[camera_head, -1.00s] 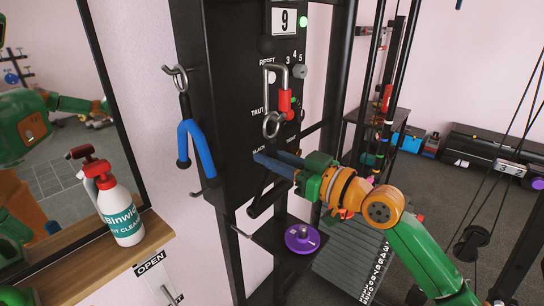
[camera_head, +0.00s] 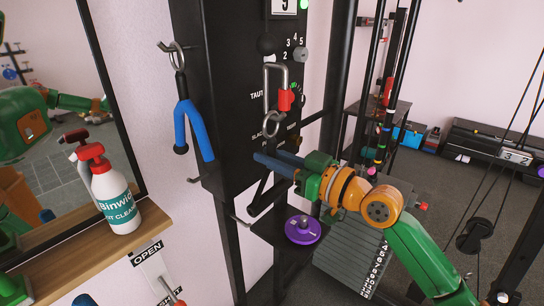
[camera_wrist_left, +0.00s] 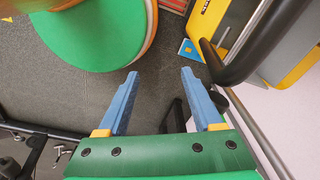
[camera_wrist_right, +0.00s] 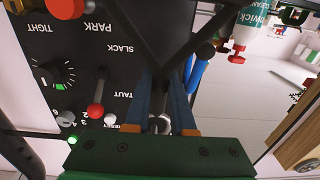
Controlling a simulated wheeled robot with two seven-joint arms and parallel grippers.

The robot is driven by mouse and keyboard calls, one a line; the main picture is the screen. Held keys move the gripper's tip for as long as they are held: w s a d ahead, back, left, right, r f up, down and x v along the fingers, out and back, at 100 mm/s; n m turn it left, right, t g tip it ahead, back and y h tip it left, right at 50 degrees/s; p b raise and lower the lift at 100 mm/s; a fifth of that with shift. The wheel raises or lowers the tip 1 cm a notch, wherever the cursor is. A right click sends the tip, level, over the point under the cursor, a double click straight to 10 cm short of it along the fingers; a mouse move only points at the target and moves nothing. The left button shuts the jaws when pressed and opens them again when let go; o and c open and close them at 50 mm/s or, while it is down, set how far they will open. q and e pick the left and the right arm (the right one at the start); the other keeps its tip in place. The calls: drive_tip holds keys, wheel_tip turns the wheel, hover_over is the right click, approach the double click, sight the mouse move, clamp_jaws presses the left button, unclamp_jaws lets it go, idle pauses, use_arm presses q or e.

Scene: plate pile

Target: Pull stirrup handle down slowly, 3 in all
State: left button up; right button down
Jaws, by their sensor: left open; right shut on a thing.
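The black stirrup handle (camera_head: 262,197) hangs below a metal carabiner (camera_head: 283,72) and ring (camera_head: 270,124) in front of the black panel. My right gripper (camera_head: 277,163) is shut on the handle near its top. In the right wrist view the black straps of the handle (camera_wrist_right: 136,30) spread from between the fingers (camera_wrist_right: 163,112), which partly hide the grip. My left gripper (camera_wrist_left: 157,85) is open and empty over dark floor in the left wrist view.
A blue handle (camera_head: 191,132) hangs on the panel's left side. A spray bottle (camera_head: 116,198) stands on a wooden shelf (camera_head: 65,250) under a mirror. A purple disc (camera_head: 302,230) sits below the handle. Grey weight plates (camera_head: 345,262) stand behind my right arm.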

sight(271, 190)
drive_tip(key=shift+f+b, duration=0.9)
drive_tip(key=shift+f, duration=0.5)
drive_tip(key=shift+f+b, duration=1.05)
drive_tip(key=shift+f, duration=0.15)
drive_tip(key=shift+f+b, duration=0.65)
drive_tip(key=shift+b, duration=0.05)
drive_tip(key=shift+r+p, duration=1.2)
drive_tip(key=shift+r, duration=0.2)
drive_tip(key=shift+r+p, duration=1)
drive_tip(key=shift+r, duration=0.15)
